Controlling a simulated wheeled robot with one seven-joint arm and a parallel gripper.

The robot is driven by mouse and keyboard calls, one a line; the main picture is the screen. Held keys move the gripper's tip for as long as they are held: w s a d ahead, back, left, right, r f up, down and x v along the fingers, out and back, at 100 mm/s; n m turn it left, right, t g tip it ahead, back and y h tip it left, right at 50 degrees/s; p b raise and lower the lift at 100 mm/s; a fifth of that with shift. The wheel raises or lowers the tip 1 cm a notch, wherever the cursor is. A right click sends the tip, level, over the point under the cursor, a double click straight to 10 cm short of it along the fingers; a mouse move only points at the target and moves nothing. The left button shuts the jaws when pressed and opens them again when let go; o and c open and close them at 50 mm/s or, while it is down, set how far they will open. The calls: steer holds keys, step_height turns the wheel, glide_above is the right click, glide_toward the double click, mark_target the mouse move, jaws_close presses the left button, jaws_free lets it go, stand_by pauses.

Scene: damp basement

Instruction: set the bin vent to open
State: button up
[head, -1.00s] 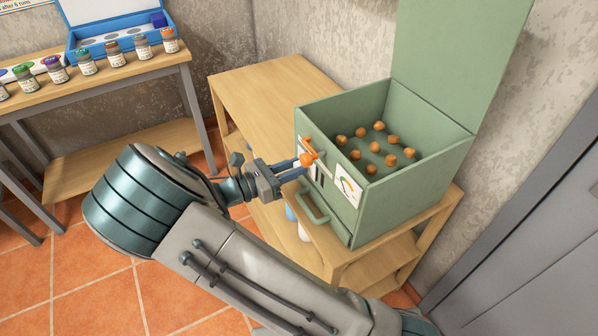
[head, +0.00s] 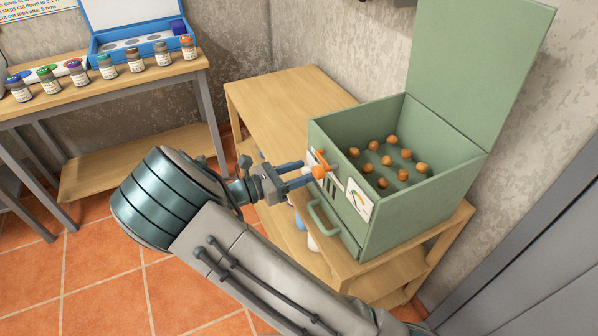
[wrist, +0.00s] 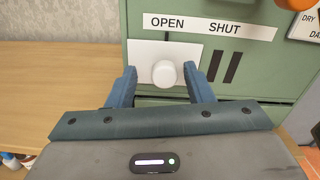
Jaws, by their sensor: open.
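The green bin (head: 385,215) stands on a wooden bench with its lid up. In the wrist view, its front (wrist: 240,50) carries a strip labelled OPEN and SHUT (wrist: 210,27). The vent's white sliding plate (wrist: 193,50) with a round white knob (wrist: 164,73) sits below the word OPEN. Dark vent slots (wrist: 224,66) show uncovered below SHUT. My gripper (wrist: 161,80) is open, with one finger on each side of the knob; I cannot tell whether either touches it. In the head view my gripper (head: 308,173) is at the bin's front, and the knob is not clear there.
Several orange-brown round things (head: 383,160) lie inside the bin. An orange part (head: 319,170) and a gauge card (head: 358,200) are on its front, above a green handle (head: 322,218). Bare bench top (head: 285,100) lies left of the bin. Jars (head: 107,66) stand on another table.

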steer(key=v, duration=1.3)
steer(key=shift+a, duration=0.25)
